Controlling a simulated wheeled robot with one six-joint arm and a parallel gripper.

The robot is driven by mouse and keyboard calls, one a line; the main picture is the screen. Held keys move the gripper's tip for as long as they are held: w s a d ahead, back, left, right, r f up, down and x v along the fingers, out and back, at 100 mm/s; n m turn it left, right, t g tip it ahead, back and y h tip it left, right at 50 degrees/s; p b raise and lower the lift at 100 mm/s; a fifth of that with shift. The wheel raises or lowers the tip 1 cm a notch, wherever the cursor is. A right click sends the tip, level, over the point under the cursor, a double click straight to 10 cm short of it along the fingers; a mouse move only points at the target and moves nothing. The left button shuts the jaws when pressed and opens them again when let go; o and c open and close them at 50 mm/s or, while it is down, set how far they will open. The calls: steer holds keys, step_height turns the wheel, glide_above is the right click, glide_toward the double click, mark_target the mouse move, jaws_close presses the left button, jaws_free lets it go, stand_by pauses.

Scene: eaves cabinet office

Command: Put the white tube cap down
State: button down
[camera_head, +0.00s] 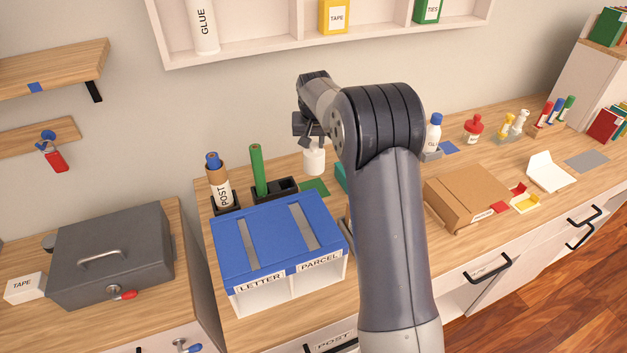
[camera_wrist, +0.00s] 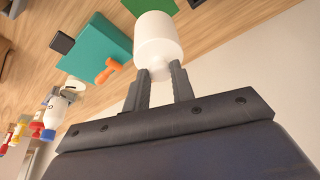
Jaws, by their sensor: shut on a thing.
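The white tube cap (camera_head: 314,160) hangs below my gripper (camera_head: 309,138) in the head view, above the back of the wooden desk (camera_head: 400,160). The wrist view shows the white tube cap (camera_wrist: 157,38) at the tips of my two dark fingers (camera_wrist: 162,74), which are shut on it. I cannot tell from these views how far it is above the desk. A green flat patch (camera_head: 314,187) lies on the desk just below the cap in the head view. Part of the desk behind my arm is hidden.
A black holder (camera_head: 284,188) with a green tube (camera_head: 257,168) stands left of the cap. The brown POST tube (camera_head: 217,186) is further left. A blue-topped LETTER/PARCEL sorter (camera_head: 275,236) is in front. A teal object (camera_wrist: 97,50) lies beside the cap, partly behind my arm in the head view.

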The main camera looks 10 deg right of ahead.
mark_target(314, 165)
step_height(314, 165, down, 8)
steer(key=shift+f+p, duration=0.25)
steer(key=shift+p, duration=0.65)
steer(key=shift+f, duration=0.1)
steer(key=c, duration=1.2)
jaws_free()
steer(key=b+v, duration=0.2)
steer(key=v, duration=1)
steer(key=shift+a, duration=0.1)
